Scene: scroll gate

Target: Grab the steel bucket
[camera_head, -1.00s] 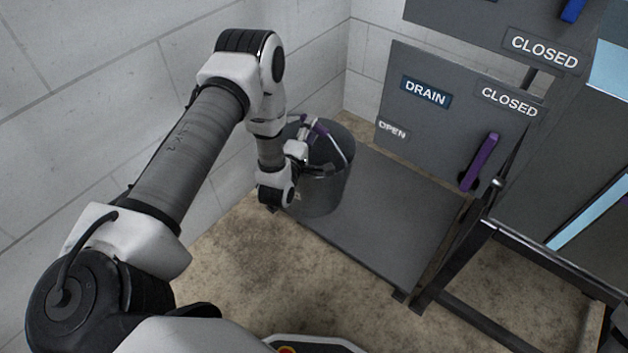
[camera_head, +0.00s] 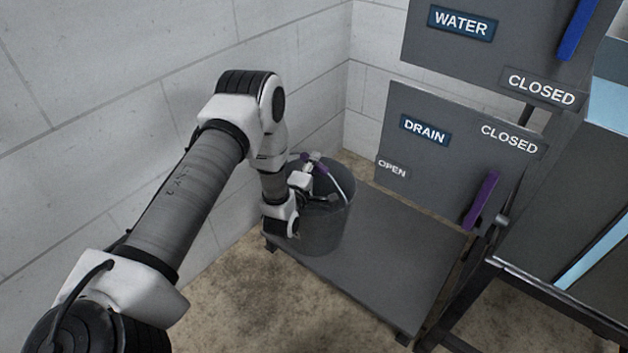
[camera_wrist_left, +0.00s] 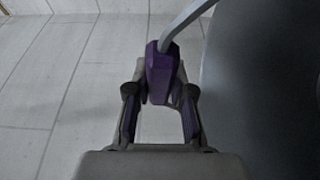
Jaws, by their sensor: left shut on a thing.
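The steel bucket (camera_head: 327,225) is a dark grey cylinder standing upright at the back left corner of a low grey platform (camera_head: 385,260). Its thin metal bail carries a purple grip (camera_wrist_left: 161,72). My left gripper (camera_head: 318,170) is over the bucket's rim, partly hidden by its own wrist. In the left wrist view, my left gripper (camera_wrist_left: 160,100) has its two fingers on either side of the purple grip, shut on it. The bucket's dark side shows at the right of that view. My right gripper is not in view.
Block walls (camera_head: 150,90) stand close at the left and behind. A DRAIN panel (camera_head: 450,140) with a purple lever (camera_head: 482,200) and a WATER panel (camera_head: 500,45) with a blue lever (camera_head: 578,28) are at the right. A dark metal frame (camera_head: 550,300) stands at the lower right.

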